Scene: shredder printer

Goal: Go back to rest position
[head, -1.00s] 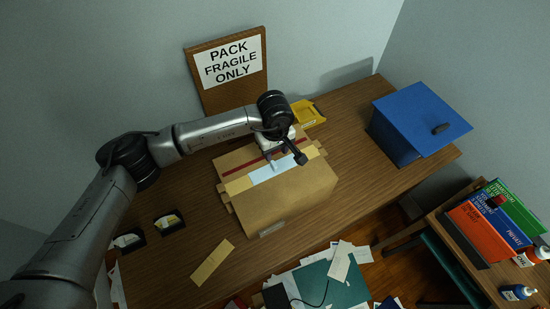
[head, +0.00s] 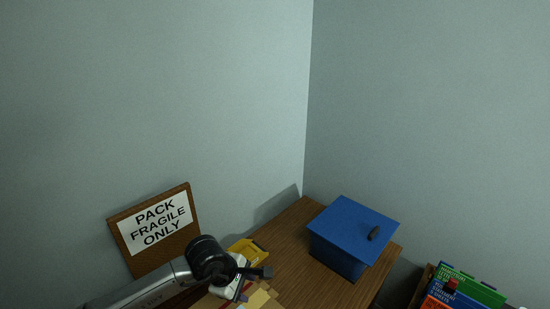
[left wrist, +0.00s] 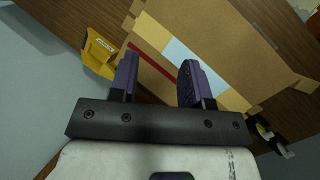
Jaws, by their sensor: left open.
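My left arm comes in at the bottom of the head view, with the wrist just left of the yellow tray. In the left wrist view, my left gripper (left wrist: 158,78) is open, its two purple fingers apart with nothing between them. Beyond the fingers is a cardboard box (left wrist: 240,50) with a red stripe, tan tape and a pale blue label on top. Only a corner of the box (head: 262,300) shows at the bottom of the head view. My right gripper is in neither view.
A yellow tray (head: 248,251) sits beside the wrist; it also shows in the left wrist view (left wrist: 98,52). A "PACK FRAGILE ONLY" board (head: 125,240) leans at the wall. A blue lidded box (head: 340,252) stands on the wooden table (head: 290,240). Colored books (head: 470,287) lie lower right.

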